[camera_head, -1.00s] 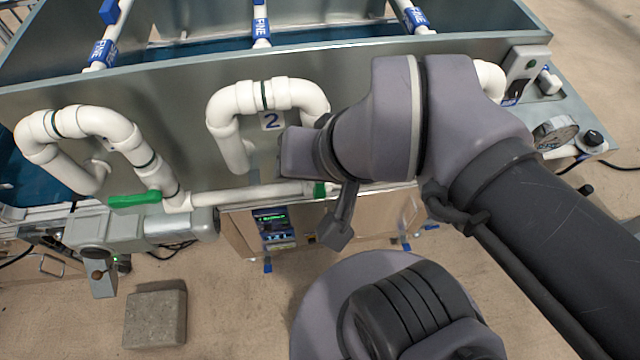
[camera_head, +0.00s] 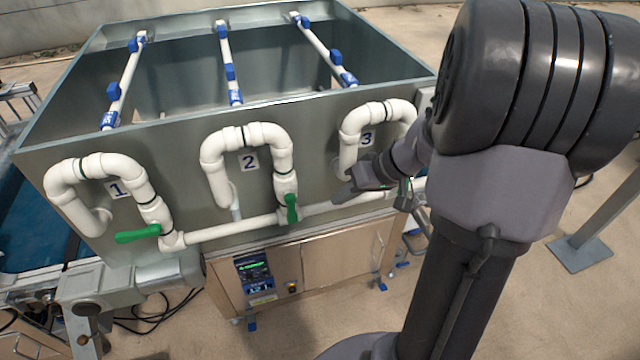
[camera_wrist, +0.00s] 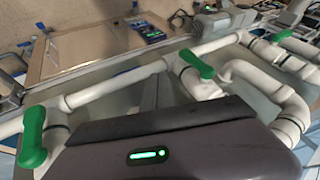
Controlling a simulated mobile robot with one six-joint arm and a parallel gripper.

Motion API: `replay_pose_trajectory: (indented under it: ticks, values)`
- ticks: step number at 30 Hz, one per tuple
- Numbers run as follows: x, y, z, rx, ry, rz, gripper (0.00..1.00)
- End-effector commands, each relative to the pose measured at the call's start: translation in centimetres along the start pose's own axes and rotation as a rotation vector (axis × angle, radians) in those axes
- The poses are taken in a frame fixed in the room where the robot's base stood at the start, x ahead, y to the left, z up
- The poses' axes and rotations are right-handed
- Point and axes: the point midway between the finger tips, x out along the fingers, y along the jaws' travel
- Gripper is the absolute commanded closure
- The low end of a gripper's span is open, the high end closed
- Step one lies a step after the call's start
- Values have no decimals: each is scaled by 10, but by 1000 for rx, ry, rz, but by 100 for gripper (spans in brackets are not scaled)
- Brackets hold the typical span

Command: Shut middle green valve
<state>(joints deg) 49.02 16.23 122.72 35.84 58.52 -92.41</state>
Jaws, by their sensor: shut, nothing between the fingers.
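The middle green valve (camera_head: 291,208) is on the pipe under the number 2 loop. Its handle points up and down, roughly along that vertical pipe. It also shows in the wrist view (camera_wrist: 197,64), beyond my gripper. My gripper (camera_head: 342,197) is shut and empty, to the right of the middle valve and in front of the number 3 loop, apart from the handle.
The left green valve (camera_head: 138,234) has its handle sideways, across its pipe. Another green handle (camera_wrist: 32,137) shows at the left of the wrist view. A white horizontal pipe (camera_head: 235,230) runs below the loops. A control box (camera_head: 255,275) sits below it.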

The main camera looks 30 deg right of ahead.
Motion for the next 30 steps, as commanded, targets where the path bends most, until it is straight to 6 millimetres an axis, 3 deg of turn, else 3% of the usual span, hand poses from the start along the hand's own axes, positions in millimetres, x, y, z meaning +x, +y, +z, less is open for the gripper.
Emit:
replay_pose_trajectory:
  ticks: [1, 9, 18, 30]
  values:
    - [15, 1, 2, 0, -3, -3, 100]
    - [73, 0, 3, 0, -5, -2, 100]
    - [87, -34, 1, -1, -3, 0, 100]
    - [88, -36, 1, 1, -2, -1, 100]
